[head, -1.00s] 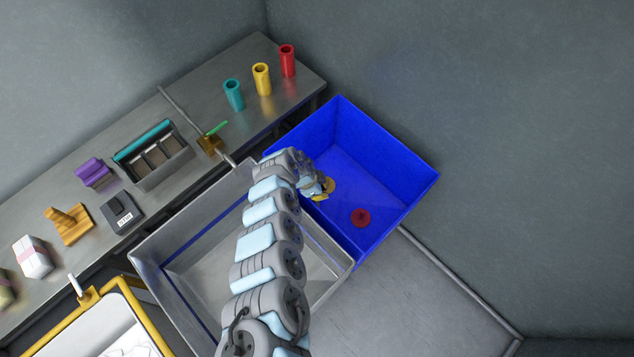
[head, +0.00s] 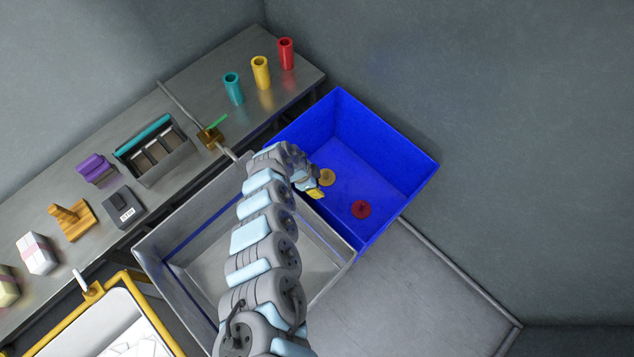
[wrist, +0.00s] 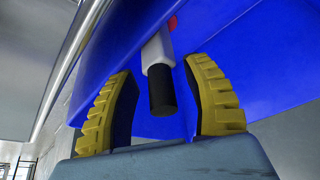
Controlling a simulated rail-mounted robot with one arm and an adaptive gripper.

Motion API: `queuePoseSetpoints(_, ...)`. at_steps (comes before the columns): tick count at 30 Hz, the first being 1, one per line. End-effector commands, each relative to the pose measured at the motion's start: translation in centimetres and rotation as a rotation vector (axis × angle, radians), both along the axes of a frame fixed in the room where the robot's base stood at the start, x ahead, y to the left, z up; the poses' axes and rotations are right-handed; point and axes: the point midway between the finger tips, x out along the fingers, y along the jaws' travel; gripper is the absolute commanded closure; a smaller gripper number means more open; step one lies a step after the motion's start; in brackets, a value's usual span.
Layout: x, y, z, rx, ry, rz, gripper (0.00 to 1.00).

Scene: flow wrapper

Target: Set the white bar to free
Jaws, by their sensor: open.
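In the wrist view, a short white bar (wrist: 157,52) with a black end (wrist: 162,90) shows between my two fingers. I see a gap on both sides of it, so the fingers are not closed on it. My gripper (wrist: 162,105) is open, with yellow ribbed pads. In the head view my gripper (head: 314,188) is over the near left edge of the blue bin, and my arm hides the bar there. Another small white handle (head: 79,281) stands on a yellow frame at the lower left; I cannot tell which of the two the task means.
A grey metal tray (head: 180,245) lies under my arm. The bench behind carries three coloured cups (head: 260,72), a brass valve (head: 210,138) with a green handle, and several boxes.

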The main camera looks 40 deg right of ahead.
Motion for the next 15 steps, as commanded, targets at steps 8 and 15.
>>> queuePoseSetpoints(8, 0.3, 0.2, 1.0, -0.003, -0.001, 0.002, 0.5)
queuePoseSetpoints(15, 0.7, 1.2, 3.3, -0.001, -0.003, 0.001, 0.5)
